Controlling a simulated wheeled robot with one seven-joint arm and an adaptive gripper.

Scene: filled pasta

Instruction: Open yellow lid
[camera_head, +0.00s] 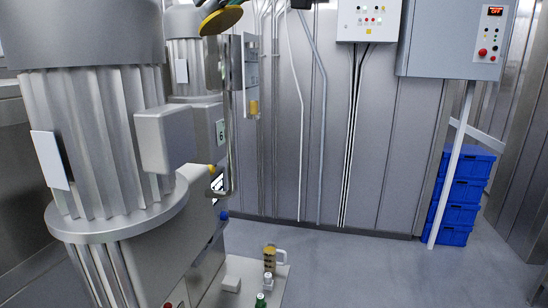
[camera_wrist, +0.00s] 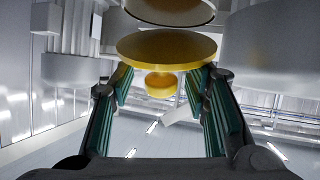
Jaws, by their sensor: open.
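A round yellow lid (camera_wrist: 166,47) shows in the wrist view, with a smaller yellow knob (camera_wrist: 161,85) on the side facing me. My gripper (camera_wrist: 162,78) is open, with one green-padded finger on each side of the knob. I cannot tell whether the fingers touch it. In the head view a tilted yellow disc (camera_head: 222,20), which looks like the same lid, is at the top, left of centre. The gripper cannot be made out clearly there.
A large ribbed metal machine (camera_head: 100,130) fills the left of the head view. Blue crates (camera_head: 462,190) are stacked at the right wall. The grey floor (camera_head: 370,265) between is clear.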

